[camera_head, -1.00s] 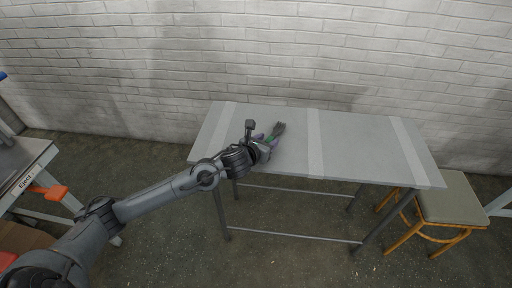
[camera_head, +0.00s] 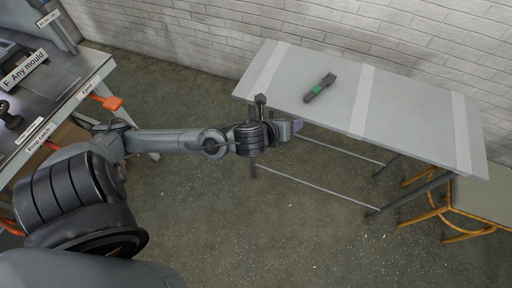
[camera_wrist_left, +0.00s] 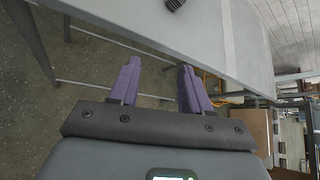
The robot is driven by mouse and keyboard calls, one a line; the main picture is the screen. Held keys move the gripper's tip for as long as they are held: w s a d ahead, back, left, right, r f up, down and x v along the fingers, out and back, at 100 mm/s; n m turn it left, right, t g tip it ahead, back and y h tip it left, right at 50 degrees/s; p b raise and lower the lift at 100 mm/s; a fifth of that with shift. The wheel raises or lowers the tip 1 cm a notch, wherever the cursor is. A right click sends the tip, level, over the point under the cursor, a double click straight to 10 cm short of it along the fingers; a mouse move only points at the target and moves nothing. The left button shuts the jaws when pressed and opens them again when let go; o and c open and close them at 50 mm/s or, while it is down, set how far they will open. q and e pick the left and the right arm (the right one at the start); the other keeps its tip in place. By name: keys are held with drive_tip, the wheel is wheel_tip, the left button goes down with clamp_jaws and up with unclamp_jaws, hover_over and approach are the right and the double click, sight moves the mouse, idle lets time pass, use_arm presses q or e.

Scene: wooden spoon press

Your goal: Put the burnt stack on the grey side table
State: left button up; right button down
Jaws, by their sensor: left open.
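The burnt stack (camera_head: 320,87), a dark bundle with a green band around it, lies flat on the left half of the grey side table (camera_head: 415,112). A dark end of it shows at the top edge of the left wrist view (camera_wrist_left: 174,4). My left gripper (camera_head: 297,126) is off the table's front edge, apart from the stack. In the left wrist view its two purple fingers (camera_wrist_left: 157,84) are spread with nothing between them. My right gripper is not in view.
The table has pale strips across its top and bare room right of the stack. An orange-framed stool (camera_head: 480,200) stands at its right end. A workbench (camera_head: 60,85) with labels and an orange handle (camera_head: 113,103) stands at left. A brick wall is behind.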

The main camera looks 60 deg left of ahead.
use_arm(q)
drive_tip(key=s+d+f+n+g+h, duration=0.1)
drive_tip(key=s+d+f+n+g, duration=0.3)
drive_tip(key=s+n, duration=0.6)
drive_tip(key=s+d+f+n+g+h, duration=0.1)
drive_tip(key=s+d+f+n+g, duration=0.2)
drive_tip(key=s+d+f+n, duration=0.4)
drive_tip(key=s+n, duration=0.3)
drive_tip(key=n, duration=0.5)
drive_tip(key=shift+f+g+h, duration=0.3)
drive_tip(key=shift+g, duration=0.1)
drive_tip(key=shift+r, duration=0.1)
